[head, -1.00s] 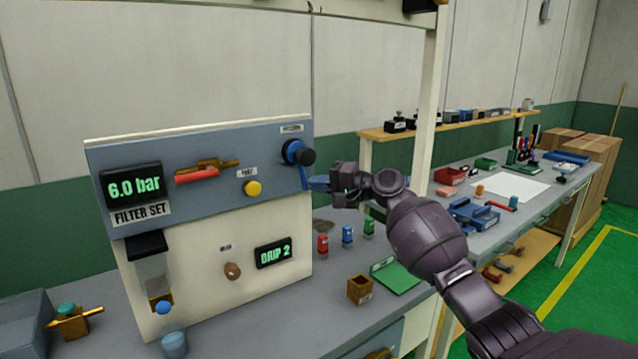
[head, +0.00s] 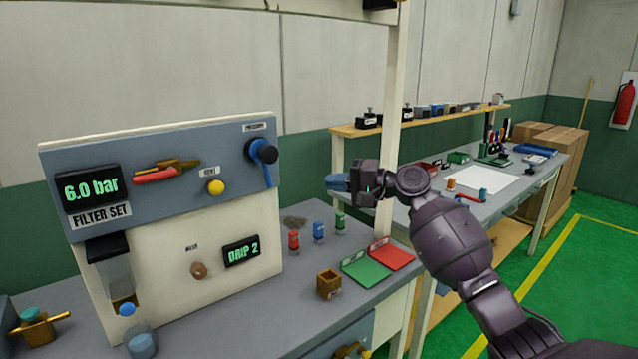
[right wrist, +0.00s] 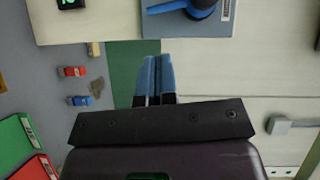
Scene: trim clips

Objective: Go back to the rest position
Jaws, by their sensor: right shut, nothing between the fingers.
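My right gripper (head: 337,184) is in the middle of the head view, to the right of the filter panel (head: 160,180) and apart from it. Its blue fingers (right wrist: 159,80) are shut together with nothing between them in the right wrist view. The blue pressure knob with its lever (head: 262,155) is at the panel's upper right; it also shows at the top of the right wrist view (right wrist: 190,6). My left gripper does not show in either view.
Small red (head: 294,239), blue (head: 319,231) and green (head: 340,221) pieces stand on the bench beside the panel. A brown box (head: 328,284), a green tray (head: 366,271) and a red tray (head: 391,256) are nearer. A white upright post (head: 393,120) stands behind my gripper.

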